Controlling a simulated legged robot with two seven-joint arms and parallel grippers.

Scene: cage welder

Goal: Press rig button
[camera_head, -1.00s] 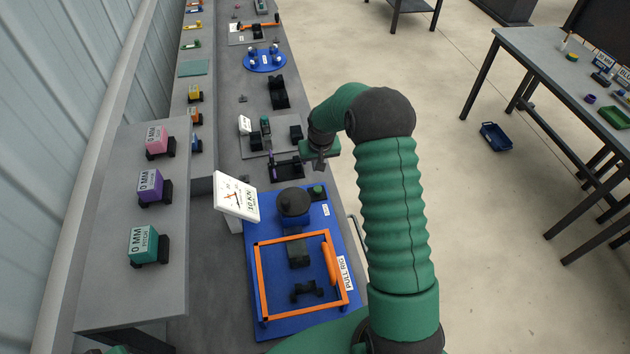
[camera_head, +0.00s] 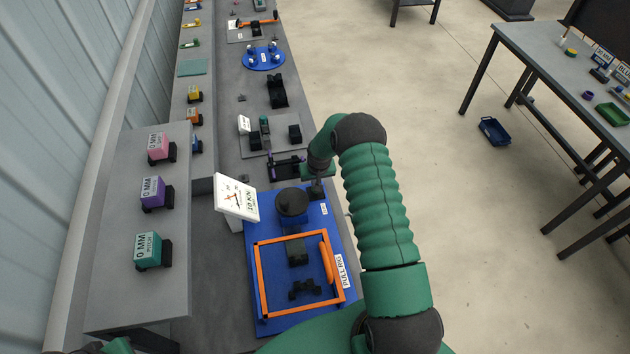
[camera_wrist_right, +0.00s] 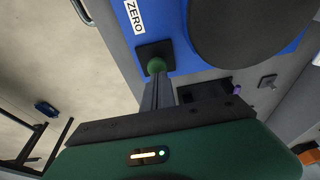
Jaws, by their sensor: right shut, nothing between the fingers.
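The blue pull rig (camera_head: 262,322) lies on the bench with an orange frame, a dark round knob (camera_head: 292,203) and a white dial reading 10 KN (camera_head: 237,197). Its green button (camera_wrist_right: 157,66) sits on a black square base beside the ZERO label (camera_wrist_right: 134,15) in the right wrist view. My right gripper (camera_wrist_right: 158,78) is shut and empty, with its fingertips right at the button; I cannot tell whether they touch. In the head view the right gripper (camera_head: 316,190) covers most of the button. My left gripper is not in view.
Pink, purple and teal 0 MM blocks (camera_head: 153,250) stand on the raised shelf at left. Further fixtures and a blue disc (camera_head: 263,60) line the bench beyond the rig. A second table (camera_head: 545,50) stands at right, with a blue bin (camera_head: 494,131) on the open floor.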

